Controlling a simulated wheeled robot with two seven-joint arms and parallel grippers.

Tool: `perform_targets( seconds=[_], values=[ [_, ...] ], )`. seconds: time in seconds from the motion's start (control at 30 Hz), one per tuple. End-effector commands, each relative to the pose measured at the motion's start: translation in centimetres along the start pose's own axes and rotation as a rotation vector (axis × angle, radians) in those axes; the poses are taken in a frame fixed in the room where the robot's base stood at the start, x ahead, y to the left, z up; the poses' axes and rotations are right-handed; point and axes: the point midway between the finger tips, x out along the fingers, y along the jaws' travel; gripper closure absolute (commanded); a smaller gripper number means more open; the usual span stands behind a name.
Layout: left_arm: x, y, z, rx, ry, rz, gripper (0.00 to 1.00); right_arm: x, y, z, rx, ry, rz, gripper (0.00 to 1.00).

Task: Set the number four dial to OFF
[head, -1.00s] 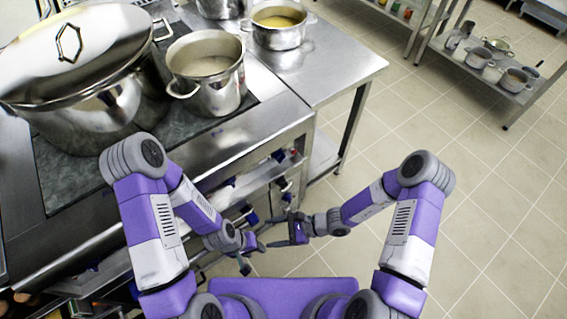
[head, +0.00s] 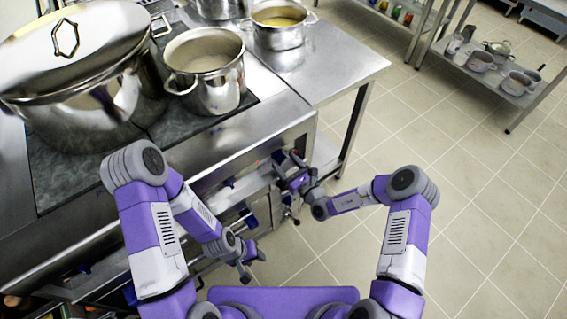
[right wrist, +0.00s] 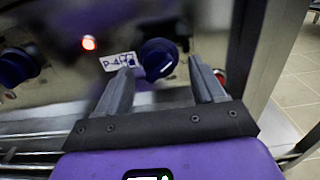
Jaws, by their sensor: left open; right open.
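The number four dial (right wrist: 158,58) is a dark blue round knob with a white mark on the stove's front panel. A label reading P-4 (right wrist: 118,61) is just left of it. My right gripper (right wrist: 160,72) is open, its two fingers pointing at the panel on either side of the dial; I cannot tell whether they touch it. In the head view my right gripper (head: 291,168) is at the right end of the stove front and largely hides this dial. My left gripper (head: 252,263) is open and empty, low in front of the stove.
Another dark blue knob (right wrist: 16,66) and a lit red lamp (right wrist: 88,42) are left of the dial. Pots, including a tall open pot (head: 207,75), stand on the stove. A steel side table (head: 335,68) adjoins the stove.

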Motion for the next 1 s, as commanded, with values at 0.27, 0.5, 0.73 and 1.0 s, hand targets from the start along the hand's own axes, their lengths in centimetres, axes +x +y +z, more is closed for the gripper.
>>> perform_targets(
  seconds=[0.27, 0.5, 0.73, 1.0],
  values=[
    [0.6, -0.2, 0.0, 0.000, 0.000, 0.000, 0.57, 1.7, 0.0, 0.0, 0.001, 0.000, 0.001, 0.32],
    [0.6, -0.2, 0.0, 0.000, 0.000, 0.000, 0.57, 1.7, 0.0, 0.0, 0.001, 0.001, 0.001, 0.39],
    [0.6, -0.2, 0.0, 0.000, 0.000, 0.000, 0.57, 1.7, 0.0, 0.0, 0.001, 0.001, 0.002, 0.74],
    [0.4, -0.1, 0.0, 0.000, 0.000, 0.000, 0.57, 1.7, 0.0, 0.0, -0.010, 0.002, 0.002, 0.88]
  ],
)
